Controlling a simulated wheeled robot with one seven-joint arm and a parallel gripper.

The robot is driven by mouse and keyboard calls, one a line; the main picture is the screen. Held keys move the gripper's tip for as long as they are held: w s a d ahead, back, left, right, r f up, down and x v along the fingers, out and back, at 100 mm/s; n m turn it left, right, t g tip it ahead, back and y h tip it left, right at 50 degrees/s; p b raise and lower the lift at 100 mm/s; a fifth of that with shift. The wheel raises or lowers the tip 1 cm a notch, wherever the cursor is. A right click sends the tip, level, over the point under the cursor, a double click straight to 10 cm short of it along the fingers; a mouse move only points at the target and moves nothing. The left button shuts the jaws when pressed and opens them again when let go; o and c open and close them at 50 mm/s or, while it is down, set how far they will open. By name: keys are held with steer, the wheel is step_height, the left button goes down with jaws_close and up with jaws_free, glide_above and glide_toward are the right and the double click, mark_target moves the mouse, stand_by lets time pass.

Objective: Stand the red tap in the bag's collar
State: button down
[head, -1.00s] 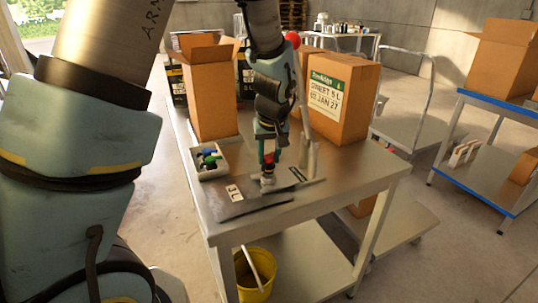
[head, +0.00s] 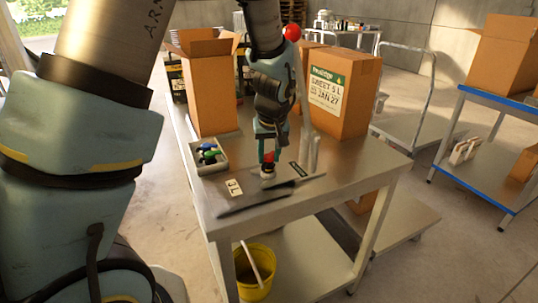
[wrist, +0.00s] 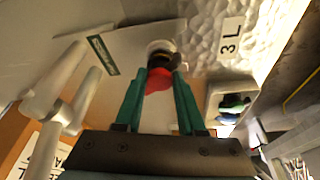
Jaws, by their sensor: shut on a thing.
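My gripper (head: 268,152) is over the front of the metal table and points down. It is shut on the red tap (head: 268,158). In the wrist view the tap (wrist: 158,80) shows red between the two green fingers, with a dark part beyond it. The bag (head: 238,200) lies on the table under the gripper, with a "3 L" label; its silvery face shows in the wrist view (wrist: 212,40). The bag's pale collar (head: 268,174) is directly below the tap. In the wrist view the collar (wrist: 160,47) is partly hidden by the tap; I cannot tell whether the tap is seated in it.
A grey tray (head: 222,163) with dark, blue and green taps stands left of the bag. An open carton (head: 208,100) and a labelled carton (head: 342,98) stand behind. A grey upright lever (head: 306,110) is close right of my gripper. A yellow bucket (head: 256,286) is below.

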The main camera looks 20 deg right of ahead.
steer(key=shift+f, duration=0.1)
steer(key=shift+c, duration=2.1)
jaws_free()
